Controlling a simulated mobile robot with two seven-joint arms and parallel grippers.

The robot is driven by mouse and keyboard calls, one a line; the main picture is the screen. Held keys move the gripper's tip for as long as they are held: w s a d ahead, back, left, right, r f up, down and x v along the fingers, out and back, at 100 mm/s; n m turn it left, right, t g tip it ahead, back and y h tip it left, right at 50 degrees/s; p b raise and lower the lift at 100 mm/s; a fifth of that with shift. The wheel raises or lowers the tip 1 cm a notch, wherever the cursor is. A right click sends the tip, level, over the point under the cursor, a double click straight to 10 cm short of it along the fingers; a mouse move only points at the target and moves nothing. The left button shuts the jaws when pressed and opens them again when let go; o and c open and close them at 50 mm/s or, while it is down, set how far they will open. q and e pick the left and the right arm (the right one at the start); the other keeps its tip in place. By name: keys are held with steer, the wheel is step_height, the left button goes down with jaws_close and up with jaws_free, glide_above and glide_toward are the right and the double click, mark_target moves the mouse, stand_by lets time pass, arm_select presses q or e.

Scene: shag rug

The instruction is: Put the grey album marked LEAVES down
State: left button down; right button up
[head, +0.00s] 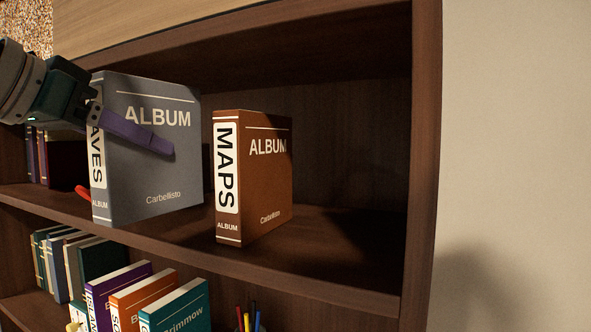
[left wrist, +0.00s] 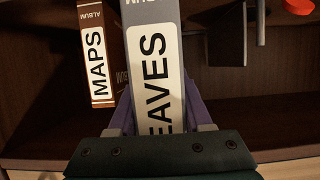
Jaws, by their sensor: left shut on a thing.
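The grey album marked LEAVES (head: 150,170) is upright in the shelf opening, its white spine label partly covered, so only "AVES" shows. My left gripper (head: 150,139) comes in from the left and is shut on it, one purple finger lying across the cover. In the left wrist view the album (left wrist: 155,25) sits between both fingers of the gripper (left wrist: 160,108), spine toward me. Its lower front corner overlaps the shelf's front edge in the head view; I cannot tell whether its bottom touches the board. My right gripper is not in view.
The brown MAPS album (head: 265,185) stands upright just right of the grey one, with a narrow gap. Bare shelf board (head: 340,240) lies right of it, up to the side panel (head: 425,160). A red object (head: 82,192) is at the left. Several books (head: 145,290) fill the lower shelf.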

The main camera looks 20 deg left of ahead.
arm_select(q)
steer(key=b+x, duration=0.2)
steer(key=x, duration=0.3)
steer(key=b+x, duration=0.2)
steer(key=x, duration=0.3)
steer(key=shift+w+r, duration=0.1)
steer(key=shift+w, duration=0.3)
steer(key=shift+r, duration=0.2)
steer(key=shift+f, duration=0.2)
steer(key=shift+c, duration=1.6)
jaws_free()
